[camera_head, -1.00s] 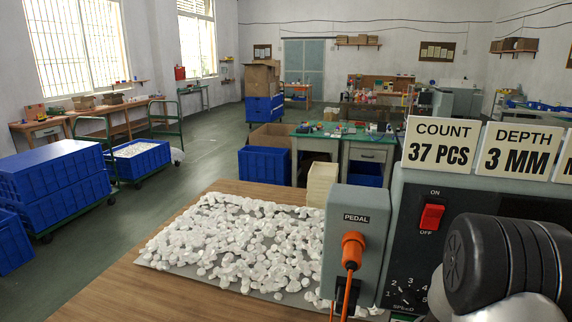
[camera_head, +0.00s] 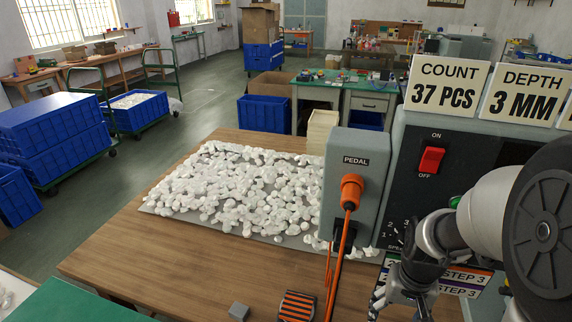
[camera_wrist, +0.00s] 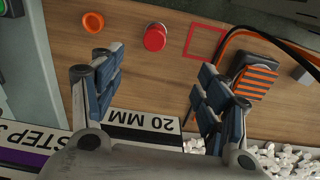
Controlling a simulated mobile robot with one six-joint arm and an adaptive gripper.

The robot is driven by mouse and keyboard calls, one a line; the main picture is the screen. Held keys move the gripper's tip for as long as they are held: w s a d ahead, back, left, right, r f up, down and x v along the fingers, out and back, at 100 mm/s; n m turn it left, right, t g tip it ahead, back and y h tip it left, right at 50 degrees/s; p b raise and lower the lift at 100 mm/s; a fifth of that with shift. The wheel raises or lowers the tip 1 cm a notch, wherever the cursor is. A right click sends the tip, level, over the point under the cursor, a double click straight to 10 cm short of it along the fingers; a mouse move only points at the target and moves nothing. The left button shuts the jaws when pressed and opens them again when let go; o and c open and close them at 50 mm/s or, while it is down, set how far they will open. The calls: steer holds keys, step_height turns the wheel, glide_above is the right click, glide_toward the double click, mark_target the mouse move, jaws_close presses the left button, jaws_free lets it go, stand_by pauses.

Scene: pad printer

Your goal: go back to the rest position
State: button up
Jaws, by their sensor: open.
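My gripper (camera_wrist: 160,78) is open and empty in the wrist view, its two blue-grey padded fingers wide apart over the wooden table. It also shows in the head view (camera_head: 402,300), low at the right in front of the machine's panel, partly cut off by the lower edge. Between and beyond the fingers are a red button (camera_wrist: 155,38), an orange ring (camera_wrist: 93,22) and a red square outline (camera_wrist: 206,41) on the wood. My arm covers part of the machine's front.
The orange-striped pedal (camera_head: 296,306) lies on the table, its orange cable rising to the grey PEDAL box (camera_head: 352,188). A small grey block (camera_head: 239,311) is beside it. White pieces (camera_head: 240,190) cover a grey sheet. The red switch (camera_head: 431,160) is on the panel.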

steer(key=s+a+r+n+t, duration=0.1)
steer(key=s+a+r+t, duration=0.1)
steer(key=s+a+r, duration=0.2)
steer(key=s+a+r+n+t, duration=0.2)
steer(key=s+a+r, duration=0.3)
steer(key=s+r, duration=0.4)
step_height(320, 180, up, 3)
steer(key=shift+s+a+r+n, duration=0.15)
steer(key=shift+a+r+n, duration=0.05)
steer(key=shift+a+n, duration=0.1)
